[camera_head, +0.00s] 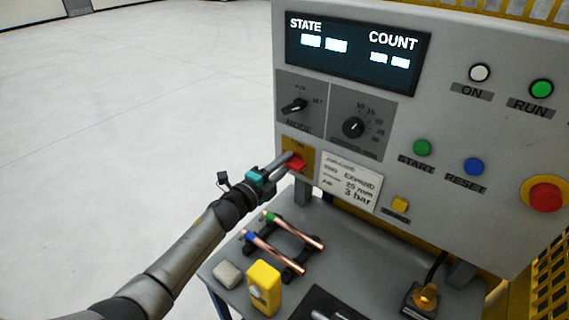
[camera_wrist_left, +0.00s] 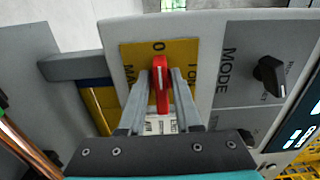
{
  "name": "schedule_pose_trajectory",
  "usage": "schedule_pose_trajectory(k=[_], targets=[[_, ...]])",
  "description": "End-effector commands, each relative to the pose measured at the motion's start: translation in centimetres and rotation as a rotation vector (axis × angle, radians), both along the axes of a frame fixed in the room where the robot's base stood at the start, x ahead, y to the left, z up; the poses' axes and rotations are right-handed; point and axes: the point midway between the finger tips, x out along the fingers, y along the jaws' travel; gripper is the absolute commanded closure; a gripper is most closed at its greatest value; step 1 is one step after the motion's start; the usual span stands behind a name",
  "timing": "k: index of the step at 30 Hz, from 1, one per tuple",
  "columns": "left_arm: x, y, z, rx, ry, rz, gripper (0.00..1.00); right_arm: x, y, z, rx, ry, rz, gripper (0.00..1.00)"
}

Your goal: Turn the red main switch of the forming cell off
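The red main switch (camera_head: 297,162) sits on a yellow plate (camera_head: 298,146) at the lower left of the forming cell's panel. In the left wrist view the red handle (camera_wrist_left: 160,82) stands along the picture's vertical, and its upper end points to the "0" mark. The "ON" marking is at the plate's right side there. My left gripper (camera_head: 290,161) is at the switch. Its two fingers (camera_wrist_left: 160,95) lie close on both sides of the handle and appear shut on it. My right gripper is not in view.
The panel holds a lit display (camera_head: 355,52), a mode knob (camera_head: 295,105), a dial (camera_head: 353,127), buttons and a red emergency stop (camera_head: 545,194). Below, copper tubes (camera_head: 275,252) lie on a dark rack on the grey table, near a yellow block (camera_head: 264,286).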

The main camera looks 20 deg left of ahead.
Motion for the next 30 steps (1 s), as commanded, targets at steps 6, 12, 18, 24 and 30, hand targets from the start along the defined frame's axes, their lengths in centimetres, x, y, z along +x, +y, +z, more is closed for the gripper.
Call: schedule_pose_trajectory(k=[6,12,18,24,30], targets=[[0.0,0.0,0.0,0.002,-0.002,0.000,0.50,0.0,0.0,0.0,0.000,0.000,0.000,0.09],[-0.1,0.0,0.1,0.002,-0.002,0.000,0.50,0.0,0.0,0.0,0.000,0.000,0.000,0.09],[-1.5,0.6,0.0,0.003,-0.001,0.000,0.50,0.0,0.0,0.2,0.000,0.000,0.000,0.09],[-4.5,1.6,-0.1,0.004,0.001,0.000,0.50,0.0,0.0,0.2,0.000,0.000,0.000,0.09],[-7.6,2.7,0.0,0.004,0.000,-0.001,0.50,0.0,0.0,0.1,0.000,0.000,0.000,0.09]])
